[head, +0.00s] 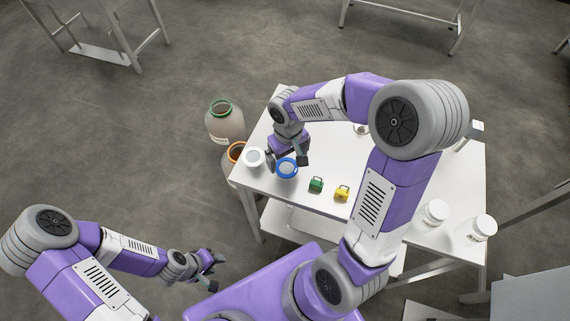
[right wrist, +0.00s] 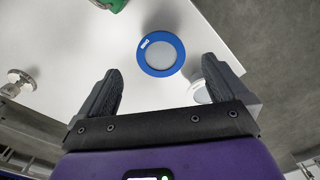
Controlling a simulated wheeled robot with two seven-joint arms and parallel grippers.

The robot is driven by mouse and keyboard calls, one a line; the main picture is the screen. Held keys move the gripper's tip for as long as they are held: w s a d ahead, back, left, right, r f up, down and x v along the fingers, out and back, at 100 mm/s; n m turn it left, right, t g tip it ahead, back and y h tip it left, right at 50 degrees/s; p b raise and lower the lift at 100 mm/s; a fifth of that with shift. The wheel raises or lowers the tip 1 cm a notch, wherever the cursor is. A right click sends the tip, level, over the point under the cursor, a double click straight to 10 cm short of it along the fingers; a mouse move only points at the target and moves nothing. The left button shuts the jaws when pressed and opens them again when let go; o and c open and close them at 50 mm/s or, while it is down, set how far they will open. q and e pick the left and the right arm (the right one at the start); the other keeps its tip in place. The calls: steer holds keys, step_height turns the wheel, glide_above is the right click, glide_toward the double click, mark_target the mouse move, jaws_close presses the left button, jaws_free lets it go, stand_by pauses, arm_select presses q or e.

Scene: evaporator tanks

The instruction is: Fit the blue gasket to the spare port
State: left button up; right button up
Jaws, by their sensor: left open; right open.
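The blue gasket (head: 287,168) is a ring near the left edge of the white table. In the right wrist view the blue gasket (right wrist: 146,64) surrounds a pale grey disc; I cannot tell what the disc is. My right gripper (head: 287,161) is open above the gasket, with the ring beyond and between its fingers in the wrist view, not gripped. A white round piece with a grey centre (head: 254,149) is left of the gasket. I cannot tell which thing is the spare port. My left gripper (head: 209,268) is open and empty, left of the table.
A green-rimmed tank (head: 225,124) and an orange-rimmed tank (head: 237,147) stand left of the table. A green block (head: 316,185) and a yellow block (head: 342,193) lie right of the gasket. White jars (head: 434,212) stand at the right. My right arm covers much of the table.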

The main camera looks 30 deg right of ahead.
mark_target(287, 168)
steer(key=shift+w+f+b, duration=0.1)
steer(key=shift+f+b, duration=0.35)
steer(key=shift+f, duration=1.7)
steer(key=shift+f, duration=0.25)
steer(key=c, duration=1)
